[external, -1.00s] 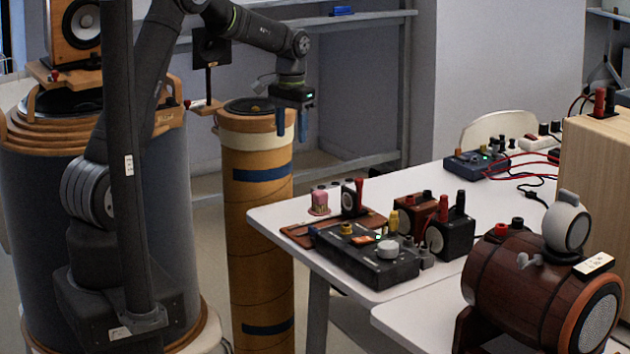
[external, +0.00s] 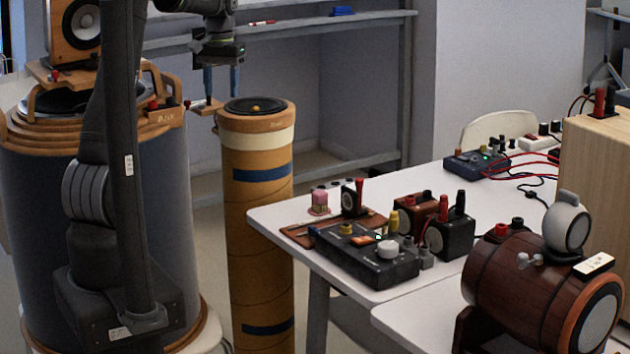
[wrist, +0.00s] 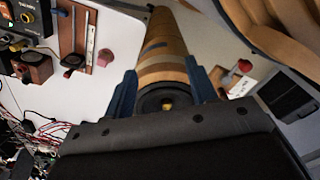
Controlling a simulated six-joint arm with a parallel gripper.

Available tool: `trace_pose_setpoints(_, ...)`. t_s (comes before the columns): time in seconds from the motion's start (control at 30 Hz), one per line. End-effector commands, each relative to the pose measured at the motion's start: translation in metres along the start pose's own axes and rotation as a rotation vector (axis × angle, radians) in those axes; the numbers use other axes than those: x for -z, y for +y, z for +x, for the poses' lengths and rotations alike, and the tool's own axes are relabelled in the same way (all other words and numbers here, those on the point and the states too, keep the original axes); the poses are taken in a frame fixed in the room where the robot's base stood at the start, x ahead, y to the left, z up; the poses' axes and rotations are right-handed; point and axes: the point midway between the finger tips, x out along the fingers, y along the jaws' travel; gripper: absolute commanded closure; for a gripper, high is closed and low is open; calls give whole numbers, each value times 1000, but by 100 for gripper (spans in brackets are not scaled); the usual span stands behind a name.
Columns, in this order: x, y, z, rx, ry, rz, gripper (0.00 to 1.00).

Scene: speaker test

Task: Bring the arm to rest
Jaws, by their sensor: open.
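My gripper (external: 222,80) hangs with its fingers pointing down, beside and above the top of the tall tan cylinder (external: 258,220) in the external view. Its two blue fingers are spread apart with nothing between them. In the wrist view my gripper (wrist: 165,95) shows its blue fingers on either side of the cylinder's dark round top (wrist: 163,100), which lies beyond them. A small yellow knob (external: 255,108) sits at the middle of that top. My arm is folded back near the large dark drum (external: 150,200) at left.
A white table (external: 275,220) at right bears a black control box (external: 365,260), small speakers and wires. A barrel-shaped speaker (external: 525,285) is at front right. Grey shelving (external: 370,25) stands behind. A wooden speaker (external: 75,28) tops the drum.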

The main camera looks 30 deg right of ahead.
Motion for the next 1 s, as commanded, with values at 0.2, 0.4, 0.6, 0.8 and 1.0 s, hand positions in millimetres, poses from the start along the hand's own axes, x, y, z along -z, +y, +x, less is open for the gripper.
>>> trace_pose_setpoints(0.2,-13,-38,-22,0,2,-88,48)
trace_pose_setpoints(0.4,-27,-70,-40,0,2,-168,48)
trace_pose_setpoints(0.6,-36,-84,-47,-1,-4,-204,48)
trace_pose_setpoints(0.8,-28,-64,-32,0,-1,-155,48)
trace_pose_setpoints(1.0,-25,-57,-26,0,0,-137,48)
